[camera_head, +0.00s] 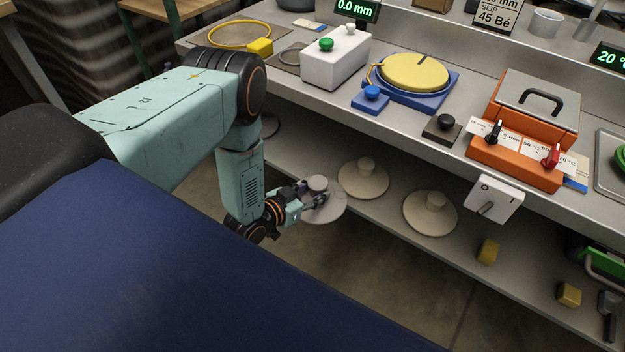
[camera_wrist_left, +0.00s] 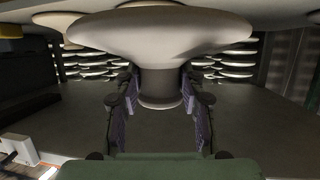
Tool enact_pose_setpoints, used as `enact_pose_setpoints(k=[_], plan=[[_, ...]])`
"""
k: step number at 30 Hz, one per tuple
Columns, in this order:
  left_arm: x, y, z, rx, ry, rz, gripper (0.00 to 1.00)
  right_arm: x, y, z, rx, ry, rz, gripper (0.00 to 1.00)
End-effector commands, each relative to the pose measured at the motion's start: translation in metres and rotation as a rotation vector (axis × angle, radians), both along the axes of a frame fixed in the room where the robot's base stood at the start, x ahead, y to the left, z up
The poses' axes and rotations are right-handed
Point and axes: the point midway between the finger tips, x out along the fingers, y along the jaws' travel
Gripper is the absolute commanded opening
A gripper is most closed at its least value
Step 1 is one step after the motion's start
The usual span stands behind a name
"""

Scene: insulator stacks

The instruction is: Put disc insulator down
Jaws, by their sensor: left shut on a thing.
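My left gripper (camera_head: 306,196) is shut on a grey-beige disc insulator (camera_head: 325,209) at the left part of the lower shelf. The wrist view shows its wide disc (camera_wrist_left: 160,35) above and the fingers of the left gripper (camera_wrist_left: 160,102) on both sides of its dark neck. I cannot tell whether the held disc touches the shelf. Two more disc insulators, one in the middle (camera_head: 363,181) and one farther right (camera_head: 430,215), stand on the lower shelf with their knobs up. My right gripper is not in view.
The grey lower shelf (camera_head: 395,205) runs under the worktop. Yellow blocks (camera_head: 488,251) stand on it at the right. The worktop above carries a white box (camera_head: 335,62), a yellow round plate (camera_head: 414,72) and an orange unit (camera_head: 535,110). A white switch box (camera_head: 493,198) hangs at its front edge.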

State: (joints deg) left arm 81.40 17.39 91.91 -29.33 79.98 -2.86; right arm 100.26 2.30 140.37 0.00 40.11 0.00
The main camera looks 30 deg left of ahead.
Motion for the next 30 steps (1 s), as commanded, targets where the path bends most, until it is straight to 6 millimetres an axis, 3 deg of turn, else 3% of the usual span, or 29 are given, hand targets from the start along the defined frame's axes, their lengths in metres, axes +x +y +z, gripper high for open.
enact_pose_setpoints(k=[11, 18, 30], plan=[[-0.05, -0.03, 0.044, -0.004, -0.012, -0.316, 0.0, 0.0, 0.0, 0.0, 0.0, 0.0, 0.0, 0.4], [-0.078, -0.055, 0.096, -0.005, -0.016, -0.502, 0.0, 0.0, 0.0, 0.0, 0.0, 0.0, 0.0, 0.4], [-0.096, -0.087, 0.176, -0.003, -0.017, -0.682, 0.0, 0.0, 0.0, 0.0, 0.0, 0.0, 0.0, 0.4]])
